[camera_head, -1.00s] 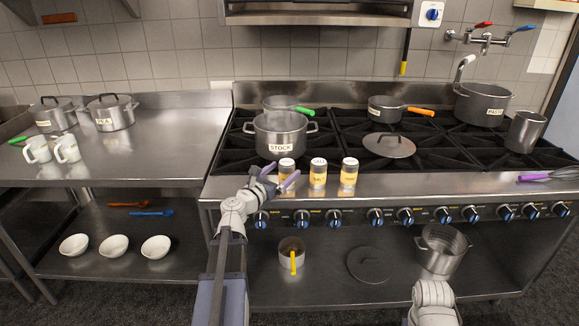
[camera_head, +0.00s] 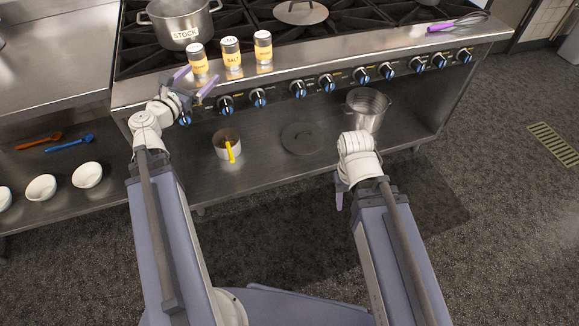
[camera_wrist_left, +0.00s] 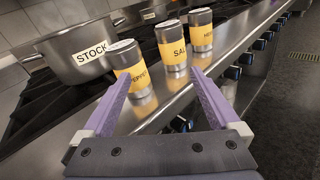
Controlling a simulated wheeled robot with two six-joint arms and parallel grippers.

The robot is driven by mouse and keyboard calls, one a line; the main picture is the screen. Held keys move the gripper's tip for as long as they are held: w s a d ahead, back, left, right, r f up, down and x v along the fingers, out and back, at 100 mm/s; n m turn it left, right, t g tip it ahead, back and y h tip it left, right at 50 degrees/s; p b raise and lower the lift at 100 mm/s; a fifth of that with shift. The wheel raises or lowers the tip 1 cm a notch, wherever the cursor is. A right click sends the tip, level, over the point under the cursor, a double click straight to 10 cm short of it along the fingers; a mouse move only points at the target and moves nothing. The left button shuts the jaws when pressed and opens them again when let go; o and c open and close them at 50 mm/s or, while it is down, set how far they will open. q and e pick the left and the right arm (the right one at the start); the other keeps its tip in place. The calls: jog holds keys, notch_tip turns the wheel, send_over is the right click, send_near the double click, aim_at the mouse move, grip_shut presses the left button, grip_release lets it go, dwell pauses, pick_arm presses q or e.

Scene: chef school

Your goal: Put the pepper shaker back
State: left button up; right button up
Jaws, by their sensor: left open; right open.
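The pepper shaker (camera_head: 199,62) stands upright on the stove's steel front ledge, leftmost of three similar shakers. It has a silver lid and a yellow label. In the left wrist view the pepper shaker (camera_wrist_left: 129,68) stands just beyond the left fingertip, its label partly readable. My left gripper (camera_head: 197,81) is open and empty in front of the pepper shaker. In the wrist view both purple fingers (camera_wrist_left: 160,78) are spread with nothing between them. My right gripper (camera_head: 341,192) is low in front of the lower shelf, mostly hidden behind its own wrist.
The salt shaker (camera_head: 231,54) and a third shaker (camera_head: 263,47) stand to the right. The STOCK pot (camera_head: 180,22) is behind on the burners. A purple-handled whisk (camera_head: 457,23) lies at the ledge's right. Knobs line the stove front. The lower shelf holds a yellow-handled pan (camera_head: 227,146).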

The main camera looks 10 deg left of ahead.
pick_arm(q)
jog(key=s+d+f+m+g+h, duration=0.25)
jog(key=d+f+m+g, duration=0.3)
jog(key=d+m, duration=0.55)
jog(key=s+d+f+m+g+h, duration=0.1)
jog(key=d+f+m+g+h, duration=0.35)
jog(key=d, duration=1.05)
jog(key=s+d+f+m+g+y, duration=0.3)
jog(key=s+f+m+y, duration=0.2)
jog(key=m, duration=0.5)
jog(key=s+d+f+m+g+y, duration=0.4)
jog(key=s+f+m+y, duration=0.1)
jog(key=s+m, duration=0.4)
jog(key=shift+d+f+m+y, duration=0.2)
jog(key=shift+d+m+y, duration=0.15)
jog(key=shift+m, duration=0.6)
